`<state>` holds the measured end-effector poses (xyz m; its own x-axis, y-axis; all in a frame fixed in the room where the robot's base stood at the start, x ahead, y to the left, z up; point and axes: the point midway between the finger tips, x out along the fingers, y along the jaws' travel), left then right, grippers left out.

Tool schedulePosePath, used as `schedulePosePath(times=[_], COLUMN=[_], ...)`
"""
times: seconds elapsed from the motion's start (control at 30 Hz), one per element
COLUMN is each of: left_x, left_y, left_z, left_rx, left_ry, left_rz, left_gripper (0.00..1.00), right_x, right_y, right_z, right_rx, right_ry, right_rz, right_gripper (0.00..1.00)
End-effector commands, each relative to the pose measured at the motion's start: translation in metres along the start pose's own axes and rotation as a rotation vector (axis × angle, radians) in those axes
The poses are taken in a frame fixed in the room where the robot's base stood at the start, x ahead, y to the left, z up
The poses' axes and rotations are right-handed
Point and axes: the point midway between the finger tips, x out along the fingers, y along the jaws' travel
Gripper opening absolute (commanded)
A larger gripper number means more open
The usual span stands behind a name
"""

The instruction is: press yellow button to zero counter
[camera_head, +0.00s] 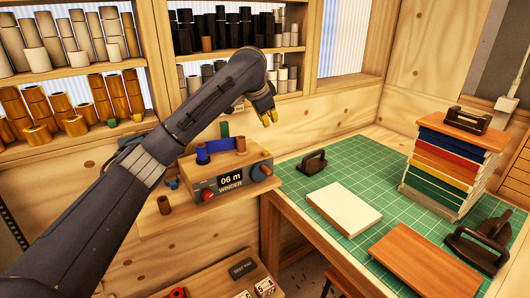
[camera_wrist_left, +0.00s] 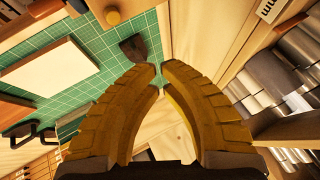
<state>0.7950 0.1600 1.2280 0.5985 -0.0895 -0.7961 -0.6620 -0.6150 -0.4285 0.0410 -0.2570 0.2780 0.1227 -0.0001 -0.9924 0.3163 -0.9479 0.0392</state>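The winder (camera_head: 228,180) sits on the wooden bench left of centre, its display reading "06 m". A red knob (camera_head: 208,196) is at its lower front. A blue knob with an orange-yellow face (camera_head: 267,170) is at its right end; I cannot tell surely whether this face is the yellow button. A round yellow piece (camera_wrist_left: 113,17) shows at the top of the left wrist view. My left gripper (camera_head: 267,118) hangs above the winder's right end, apart from it. Its yellow fingers (camera_wrist_left: 160,66) are nearly tip to tip, with nothing between them. My right gripper is not in view.
A blue roll (camera_head: 217,147) lies on the winder. A green cutting mat (camera_head: 365,160) to the right carries a pale block (camera_head: 342,206) and a dark handled tool (camera_head: 312,161). Shelves of rolls line the back.

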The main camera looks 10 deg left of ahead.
Motion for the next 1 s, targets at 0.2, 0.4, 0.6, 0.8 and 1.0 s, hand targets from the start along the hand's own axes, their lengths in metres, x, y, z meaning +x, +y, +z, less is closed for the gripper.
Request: schedulePosePath(times=[0.2, 0.4, 0.6, 0.8, 1.0], left_x=[0.022, 0.039, 0.051, 0.057, 0.059], left_y=[0.013, 0.021, 0.028, 0.031, 0.032], left_z=[0.012, 0.021, 0.027, 0.030, 0.031], left_rx=[-0.001, 0.000, 0.000, 0.000, 0.000], left_ry=[0.000, -0.001, 0.000, 0.001, 0.001], left_rz=[0.003, 0.002, 0.001, 0.001, 0.001], left_gripper=[0.00, 0.00, 0.00, 0.00, 0.00], right_x=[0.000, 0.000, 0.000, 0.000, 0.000], right_y=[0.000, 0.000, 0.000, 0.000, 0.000], right_z=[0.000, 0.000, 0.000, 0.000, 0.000], right_rx=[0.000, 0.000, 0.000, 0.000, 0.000], right_ry=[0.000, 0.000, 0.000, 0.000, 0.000], right_rz=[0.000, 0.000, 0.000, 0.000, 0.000], right_gripper=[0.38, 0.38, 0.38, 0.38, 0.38])
